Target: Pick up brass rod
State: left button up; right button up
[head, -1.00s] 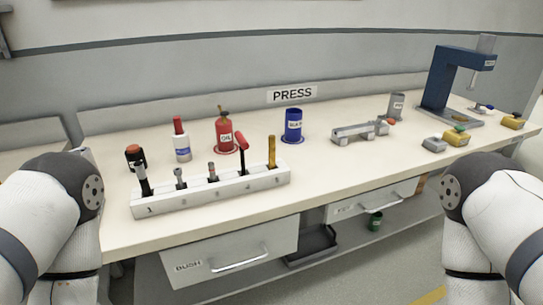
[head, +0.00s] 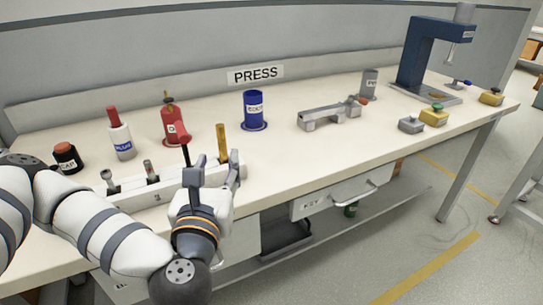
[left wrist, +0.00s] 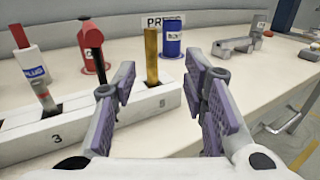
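The brass rod (head: 221,143) stands upright in the right end slot of the white numbered rack (head: 150,192). It also shows in the left wrist view (left wrist: 151,56), ahead of my left gripper and between its fingers in the picture. My left gripper (head: 214,172) is in front of the rack's right end. In the left wrist view its fingers (left wrist: 163,105) are spread apart with nothing between them; the rod is beyond them. My right gripper is not in view.
A red-handled tool (head: 185,143) stands in the rack just left of the rod. A grey vise (head: 327,115) and blue press (head: 424,55) stand to the right.

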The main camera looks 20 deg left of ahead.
aim_at(220, 133)
pick_arm(q)
jog(key=x, duration=0.3)
jog(key=a+b+x, duration=0.1)
jog(key=x, duration=0.3)
jog(key=r+b+x, duration=0.1)
jog(key=x, duration=0.3)
jog(key=shift+s+a, duration=0.15)
jog(key=shift+s, duration=0.2)
jog(key=shift+w+a+f, duration=0.1)
jog(key=shift+w+f, duration=0.05)
jog(key=shift+w, duration=0.3)
grip_shut()
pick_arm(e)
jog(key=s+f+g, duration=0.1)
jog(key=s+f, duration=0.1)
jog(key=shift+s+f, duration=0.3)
